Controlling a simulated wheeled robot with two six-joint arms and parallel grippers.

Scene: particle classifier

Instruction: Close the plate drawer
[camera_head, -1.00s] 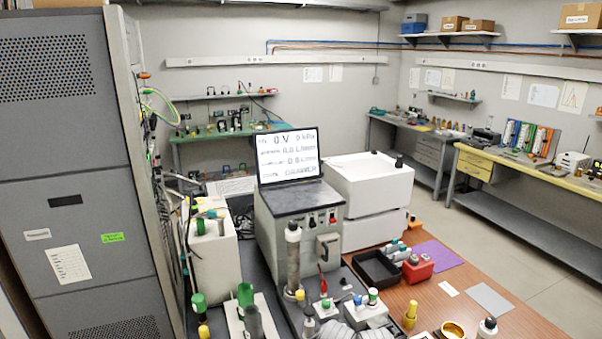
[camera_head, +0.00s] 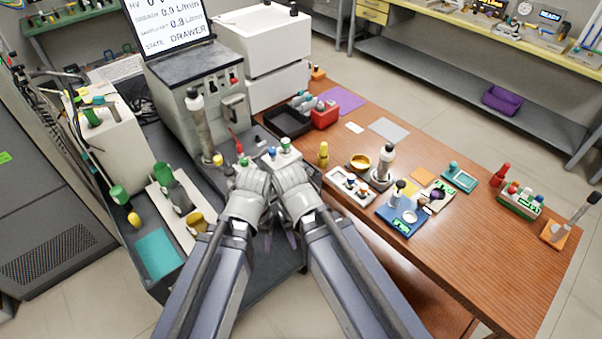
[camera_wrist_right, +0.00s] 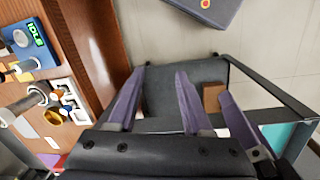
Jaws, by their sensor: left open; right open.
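The grey classifier (camera_head: 185,105) stands on the dark bench at upper left. A small grey block (camera_head: 233,108) juts from its front and may be the plate drawer; I cannot tell how far it is out. The screen (camera_head: 170,22) above reads "STATE DRAWER". My left gripper (camera_head: 266,236) is open, low at the bench's front edge, mostly hidden by my wrists. My right gripper (camera_wrist_right: 156,82) is open and empty in the right wrist view, pointing down beside the wooden table edge. One left finger (camera_wrist_right: 238,125) shows close beside it. Both are apart from the classifier.
Small valves (camera_head: 283,152) and a metal cylinder (camera_head: 200,130) stand before the classifier. A black tray (camera_head: 288,122) and red box (camera_head: 324,115) lie to its right. The wooden table (camera_head: 460,250) holds several small instruments; its front right part is clear.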

